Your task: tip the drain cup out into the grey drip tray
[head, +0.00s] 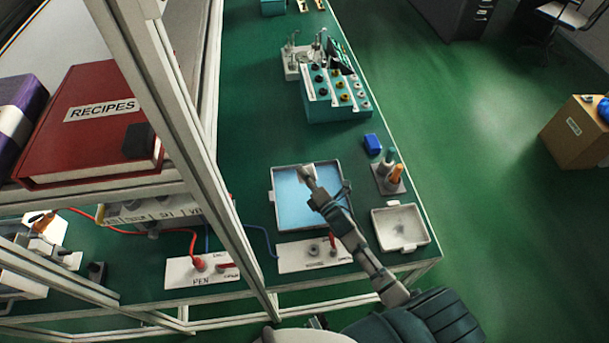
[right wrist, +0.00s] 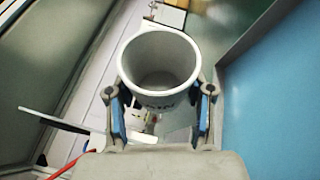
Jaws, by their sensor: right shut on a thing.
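The drain cup (right wrist: 158,105) is a pale grey-white cup with a round open mouth, held between the two fingers of my right gripper (right wrist: 161,90). In the right wrist view I look into its mouth; the inside is grey, and I cannot tell whether it holds anything. In the head view the right gripper (head: 309,182) is shut on the cup (head: 307,170) at the blue-floored tray (head: 273,200). The grey drip tray (head: 425,238) is a shallow pale tray with a dark-speckled floor, to the right of my right forearm. My left gripper is not in view.
A stand with teal and orange bottles (head: 389,180) and a blue block (head: 372,144) are behind the drip tray. A teal rack (head: 337,97) stands farther back. White panels (head: 203,270) with cables lie left. A shelf frame (head: 165,100) rises at left.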

